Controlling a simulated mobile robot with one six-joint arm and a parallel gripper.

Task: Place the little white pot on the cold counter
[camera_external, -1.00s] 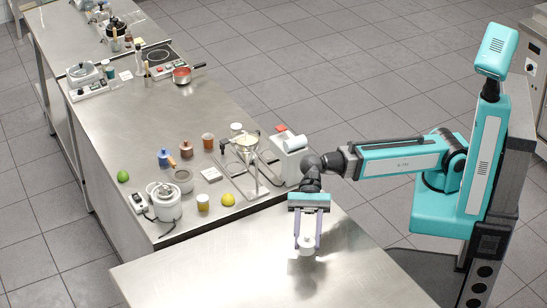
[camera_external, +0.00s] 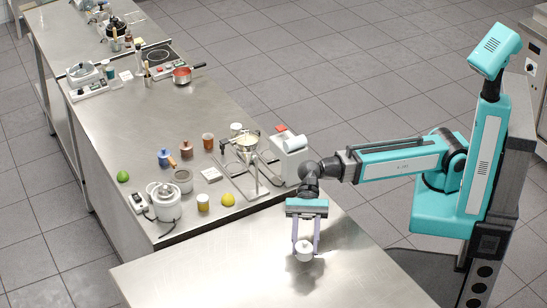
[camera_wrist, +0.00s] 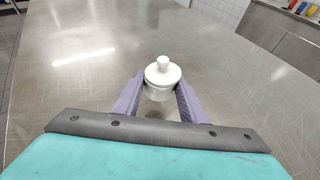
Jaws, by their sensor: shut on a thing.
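The little white pot (camera_external: 304,252) has a lid with a round knob; it also shows in the wrist view (camera_wrist: 162,80). My gripper (camera_external: 305,246) is shut on it, one purple finger on each side, and the pot looks upright. In the wrist view my gripper (camera_wrist: 160,98) holds the pot between its fingertips. The pot is over the bare steel counter (camera_external: 200,277) in the foreground; a dark shadow lies just below it. I cannot tell for sure whether its base touches the steel. No label shows which counter is the cold one.
A longer steel counter (camera_external: 125,130) at left holds a white lidded cooker (camera_external: 164,203), a lemon (camera_external: 228,200), a lime (camera_external: 123,177), a metal stand (camera_external: 250,165), several jars and a red saucepan (camera_external: 182,76). The foreground counter is otherwise clear.

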